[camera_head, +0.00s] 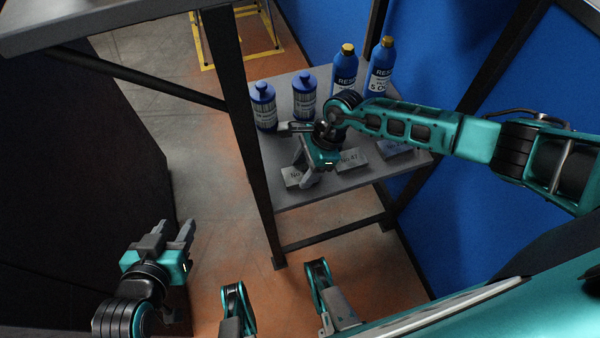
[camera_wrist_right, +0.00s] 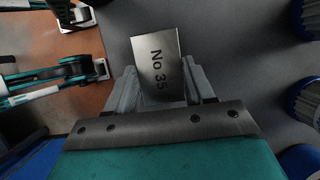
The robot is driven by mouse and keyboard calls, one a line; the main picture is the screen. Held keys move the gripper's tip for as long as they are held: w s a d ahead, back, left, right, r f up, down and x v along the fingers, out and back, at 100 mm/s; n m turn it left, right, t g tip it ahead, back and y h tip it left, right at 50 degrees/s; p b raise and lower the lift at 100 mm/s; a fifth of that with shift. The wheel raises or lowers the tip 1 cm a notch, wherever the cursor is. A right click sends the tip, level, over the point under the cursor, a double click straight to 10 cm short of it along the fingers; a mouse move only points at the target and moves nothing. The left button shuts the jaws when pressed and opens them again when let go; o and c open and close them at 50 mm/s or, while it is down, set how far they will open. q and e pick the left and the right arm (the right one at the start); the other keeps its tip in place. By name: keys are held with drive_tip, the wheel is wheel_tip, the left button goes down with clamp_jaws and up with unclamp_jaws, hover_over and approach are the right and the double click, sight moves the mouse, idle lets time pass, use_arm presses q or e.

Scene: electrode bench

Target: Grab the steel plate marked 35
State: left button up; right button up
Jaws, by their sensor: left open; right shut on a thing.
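The steel plate marked No 35 (camera_wrist_right: 158,68) sits between the fingers of my right gripper (camera_wrist_right: 160,88) in the right wrist view. That gripper is shut on it. In the head view my right gripper (camera_head: 315,170) is over the near left part of the grey shelf. A grey plate (camera_head: 294,179) there shows only "No", with the rest hidden by a finger. I cannot tell whether the held plate is touching the shelf. My left gripper (camera_head: 172,228) is open and empty, low on the left over the floor.
The grey shelf (camera_head: 290,200) also bears a plate marked No.41 (camera_head: 352,159) and another plate (camera_head: 394,149) on the right. Blue-lidded jars (camera_head: 263,108) and tall blue bottles (camera_head: 380,68) stand behind. A dark table leg (camera_head: 243,125) rises at the shelf's left.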

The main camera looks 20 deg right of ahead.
drive_tip(key=shift+c, duration=1.4)
drive_tip(key=shift+r, duration=0.1)
clamp_jaws()
drive_tip(key=shift+w, duration=0.1)
